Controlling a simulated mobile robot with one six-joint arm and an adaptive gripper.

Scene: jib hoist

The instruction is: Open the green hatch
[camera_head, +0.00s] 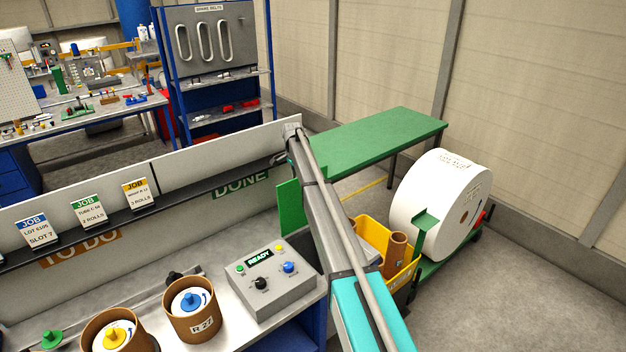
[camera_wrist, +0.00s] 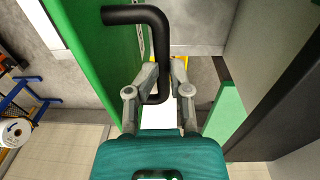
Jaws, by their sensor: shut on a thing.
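In the wrist view, the green hatch (camera_wrist: 98,55) is a flat green panel seen at a steep angle along the left. A black bent bar handle (camera_wrist: 140,14) stands out beside it. My gripper (camera_wrist: 164,68) is shut on the lower straight part of this handle, with one grey finger on each side. I cannot tell how far the hatch stands open. In the head view my arm crosses the middle and hides my gripper. A green panel (camera_head: 290,207) shows beside my arm there; I cannot tell whether it is the hatch.
A control box (camera_head: 271,281) reading READY and brown cores (camera_head: 192,312) stand on the bench left of my arm. A yellow bin (camera_head: 371,232) and a large white roll (camera_head: 437,207) on a green cart are to the right. A green table (camera_head: 375,138) stands behind.

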